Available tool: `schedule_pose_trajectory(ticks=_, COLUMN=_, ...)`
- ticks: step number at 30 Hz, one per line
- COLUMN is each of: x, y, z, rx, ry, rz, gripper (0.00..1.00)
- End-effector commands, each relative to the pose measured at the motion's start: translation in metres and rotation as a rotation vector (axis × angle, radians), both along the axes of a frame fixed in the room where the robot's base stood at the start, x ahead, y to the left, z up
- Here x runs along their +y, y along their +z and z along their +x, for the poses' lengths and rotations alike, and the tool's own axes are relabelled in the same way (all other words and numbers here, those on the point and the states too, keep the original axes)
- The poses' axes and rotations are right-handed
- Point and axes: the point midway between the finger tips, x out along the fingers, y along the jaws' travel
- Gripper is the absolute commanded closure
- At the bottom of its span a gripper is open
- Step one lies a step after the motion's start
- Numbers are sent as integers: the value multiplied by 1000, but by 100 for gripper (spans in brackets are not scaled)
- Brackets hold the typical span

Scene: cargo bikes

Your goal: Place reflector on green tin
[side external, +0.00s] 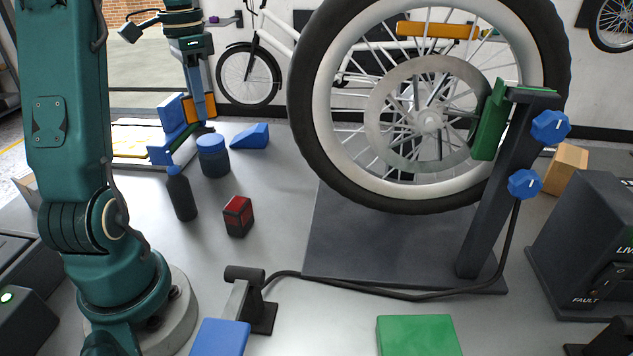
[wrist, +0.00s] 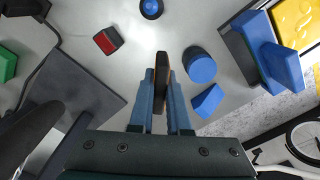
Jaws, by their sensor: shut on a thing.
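My gripper (side external: 199,112) hangs at the back left in the side view, above the bench near the blue tin and blue wedge. It is shut on an orange reflector with a dark face (side external: 209,106). In the wrist view the reflector (wrist: 161,78) stands upright between the fingertips (wrist: 160,105). The green tin (side external: 418,335) looks like a flat green box at the front edge of the side view, partly cut off. It is far from my gripper. A green piece at the left edge of the wrist view (wrist: 6,65) appears to be the same tin.
A large wheel (side external: 428,120) on a dark stand (side external: 400,255) fills the middle. A dark bottle (side external: 180,195), blue tin (side external: 212,157), red-black block (side external: 237,216) and blue wedge (side external: 250,136) stand on the bench.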

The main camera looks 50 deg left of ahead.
Motion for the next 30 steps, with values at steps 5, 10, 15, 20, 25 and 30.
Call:
schedule_pose_trajectory(ticks=5, x=-35, y=25, z=11, rx=-3, ry=153, rz=3, gripper=100)
schedule_pose_trajectory(ticks=10, x=-87, y=36, z=13, rx=-2, ry=36, rz=1, gripper=100)
schedule_pose_trajectory(ticks=15, x=-138, y=33, z=7, rx=0, ry=-353, rz=0, gripper=100)
schedule_pose_trajectory(ticks=20, x=-183, y=25, z=-3, rx=0, ry=-841, rz=0, gripper=100)
schedule_pose_trajectory(ticks=25, x=-226, y=17, z=-17, rx=1, ry=-1373, rz=-1, gripper=100)
schedule_pose_trajectory(ticks=30, x=-259, y=11, z=-24, rx=1, ry=-1827, rz=-1, gripper=100)
